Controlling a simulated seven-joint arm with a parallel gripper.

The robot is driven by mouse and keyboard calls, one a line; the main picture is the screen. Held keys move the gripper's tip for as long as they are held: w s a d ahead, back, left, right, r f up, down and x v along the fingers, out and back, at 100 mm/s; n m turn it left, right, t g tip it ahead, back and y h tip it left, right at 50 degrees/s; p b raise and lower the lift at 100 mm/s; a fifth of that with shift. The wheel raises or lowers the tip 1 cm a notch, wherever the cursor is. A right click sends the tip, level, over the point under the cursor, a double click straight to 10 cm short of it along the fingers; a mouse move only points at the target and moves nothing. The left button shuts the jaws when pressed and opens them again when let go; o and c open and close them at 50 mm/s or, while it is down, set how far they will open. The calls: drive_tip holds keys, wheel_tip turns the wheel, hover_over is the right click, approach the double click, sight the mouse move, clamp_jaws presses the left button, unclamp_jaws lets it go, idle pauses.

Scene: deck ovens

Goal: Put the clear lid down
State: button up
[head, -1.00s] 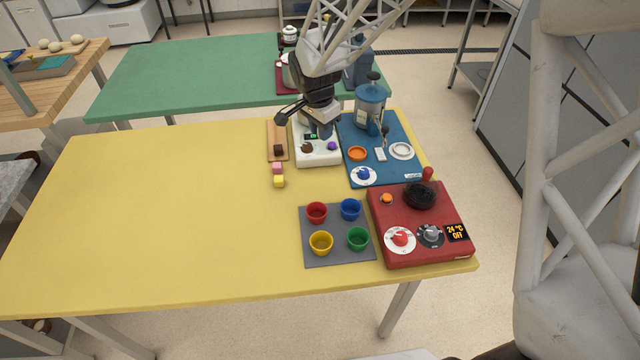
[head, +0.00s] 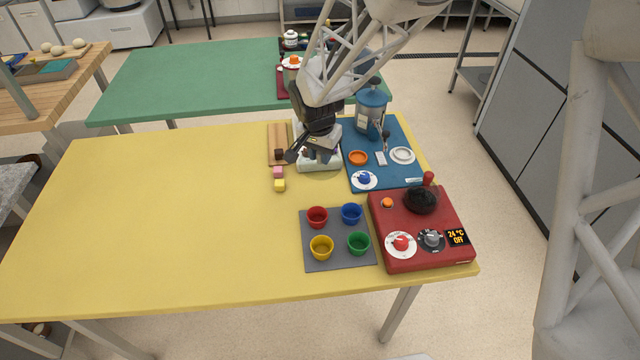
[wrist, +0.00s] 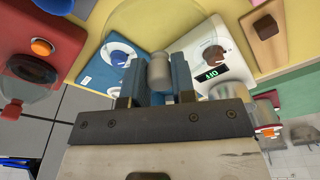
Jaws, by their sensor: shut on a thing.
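My gripper (head: 322,154) is shut on a grey, rounded knob (wrist: 160,72), which stands between its two blue fingers in the wrist view. I take the knob to be the handle of the clear lid. The lid's see-through body is hard to make out; a faint round, slightly darker patch shows below the gripper in the head view. The gripper is over the front of the white scale (head: 330,164), near the blue mat's left edge. I cannot tell whether the lid touches anything.
The blue mat (head: 393,179) holds a blue dial, an orange ring, a white ring and a jar (head: 370,112). A wooden board (head: 278,135) and small cubes lie left of the scale. A grey mat with cups and a red heater (head: 410,250) are nearer. The table's left is clear.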

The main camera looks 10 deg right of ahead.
hover_over(321, 189)
drive_tip(key=shift+s+f, duration=0.2)
drive_tip(key=shift+f, duration=2.8)
drive_tip(key=shift+f, duration=1.85)
drive_tip(key=shift+f, duration=0.15)
drive_tip(key=o, duration=0.8)
drive_tip(key=shift+o, duration=0.2)
drive_tip(key=r, duration=0.8)
drive_tip(key=s+a+r, duration=0.1)
drive_tip(key=r, duration=0.3)
drive_tip(key=shift+s, duration=0.1)
drive_tip(key=shift+r, duration=0.1)
